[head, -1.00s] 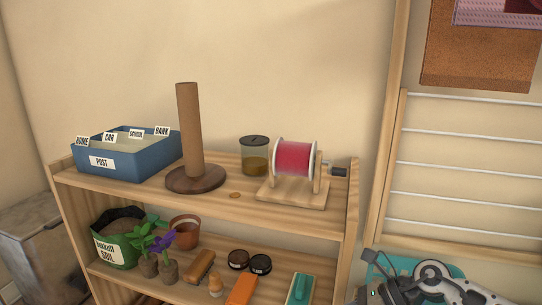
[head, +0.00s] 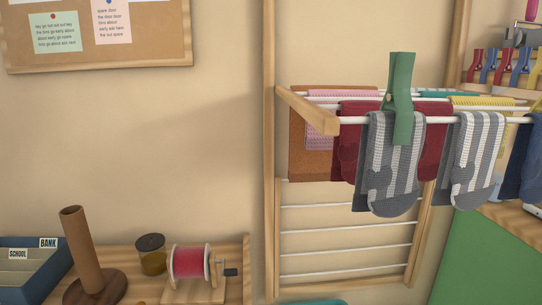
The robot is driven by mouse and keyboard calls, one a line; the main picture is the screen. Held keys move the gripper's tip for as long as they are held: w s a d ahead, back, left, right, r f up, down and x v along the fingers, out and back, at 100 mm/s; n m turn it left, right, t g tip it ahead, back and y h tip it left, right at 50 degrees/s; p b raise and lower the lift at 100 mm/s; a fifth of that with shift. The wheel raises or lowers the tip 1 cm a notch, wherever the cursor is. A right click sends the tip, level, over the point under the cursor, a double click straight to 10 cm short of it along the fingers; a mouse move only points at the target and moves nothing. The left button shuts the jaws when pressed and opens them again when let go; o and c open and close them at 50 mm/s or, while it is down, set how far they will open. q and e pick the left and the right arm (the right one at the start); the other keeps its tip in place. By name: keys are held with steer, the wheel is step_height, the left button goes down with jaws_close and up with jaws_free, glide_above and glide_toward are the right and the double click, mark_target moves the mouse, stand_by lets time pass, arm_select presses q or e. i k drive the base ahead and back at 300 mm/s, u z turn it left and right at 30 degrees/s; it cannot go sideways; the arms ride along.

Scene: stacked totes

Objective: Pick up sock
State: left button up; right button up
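Several socks hang over the white bars of a wooden wall drying rack (head: 306,106). A grey-and-white striped sock (head: 392,165) hangs at the front, with a green clothes peg (head: 400,95) upright over its top. A second striped sock (head: 474,155) hangs to its right. A dark red sock (head: 350,140) hangs just behind the first striped one, partly hidden. A dark blue sock or cloth (head: 523,165) is cut off at the right edge. Neither of my grippers shows in the current head view.
A wooden shelf (head: 235,265) at lower left holds a brown post (head: 82,250), a jar (head: 152,255), a red spool winder (head: 190,262) and a blue letter box (head: 30,268). Several coloured pegs (head: 505,66) hang at upper right. A cork board (head: 150,50) is on the wall. The rack's lower bars are empty.

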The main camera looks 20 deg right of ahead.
mark_target(465, 181)
steer(key=z, duration=2.05)
